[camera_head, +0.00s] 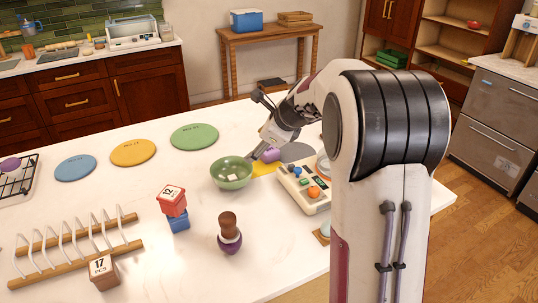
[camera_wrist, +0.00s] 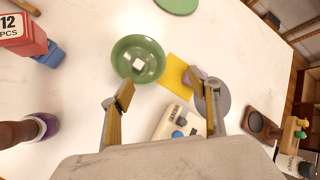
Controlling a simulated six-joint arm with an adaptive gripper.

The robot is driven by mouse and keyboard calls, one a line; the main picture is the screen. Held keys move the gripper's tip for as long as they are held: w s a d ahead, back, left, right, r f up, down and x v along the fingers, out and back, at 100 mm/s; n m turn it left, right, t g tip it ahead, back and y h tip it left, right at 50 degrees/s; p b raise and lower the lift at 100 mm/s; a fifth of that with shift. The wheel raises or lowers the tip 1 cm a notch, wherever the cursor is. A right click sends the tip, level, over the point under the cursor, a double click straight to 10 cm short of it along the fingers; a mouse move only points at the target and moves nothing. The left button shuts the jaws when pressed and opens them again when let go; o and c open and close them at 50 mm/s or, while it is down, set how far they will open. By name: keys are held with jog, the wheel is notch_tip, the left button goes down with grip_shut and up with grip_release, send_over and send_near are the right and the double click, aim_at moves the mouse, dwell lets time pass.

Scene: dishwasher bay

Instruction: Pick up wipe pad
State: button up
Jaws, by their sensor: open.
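A flat yellow square (camera_wrist: 177,75) lies on the white counter, right of the green bowl (camera_wrist: 138,59). A small purple piece (camera_wrist: 198,74) rests on or beside it, partly behind my right finger in the wrist view. It also shows in the head view (camera_head: 271,155). I cannot tell which of these two is the wipe pad. The bowl (camera_head: 232,173) holds a small white cube (camera_wrist: 138,64). My gripper (camera_wrist: 160,90) is open with nothing between its fingers, over the counter by the bowl and yellow square. It also shows in the head view (camera_head: 263,149).
A control box with coloured knobs (camera_head: 306,187) stands close right of the bowl. A grey disc (camera_head: 297,152) lies behind it. Red and blue blocks (camera_head: 173,207), a brown-and-purple brush-like piece (camera_head: 229,234) and a wire rack (camera_head: 75,247) stand nearer the front.

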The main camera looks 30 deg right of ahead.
aim_at(270, 150)
jog(key=w+d+f+m, duration=0.2)
jog(key=d+f, duration=0.1)
jog(key=w+d+f+m, duration=0.2)
jog(key=d+m, duration=0.1)
jog(key=d, duration=0.1)
jog(key=w+d+f+m+h, duration=0.1)
jog(key=w+d+f+m, duration=0.1)
jog(key=d+f+m, duration=0.1)
jog(key=shift+w+d+f+t, duration=0.3)
jog(key=shift+w+d+t, duration=0.1)
jog(key=shift+d, duration=0.25)
jog(key=shift+w+f, duration=0.1)
jog(key=shift+x, duration=1.15)
jog(key=shift+a, duration=0.15)
jog(key=shift+w, duration=0.1)
jog(key=shift+a+x, duration=0.15)
jog(key=shift+x, duration=0.55)
jog(key=shift+a+x, duration=0.15)
jog(key=shift+x, duration=1.7)
jog(key=shift+w, duration=0.1)
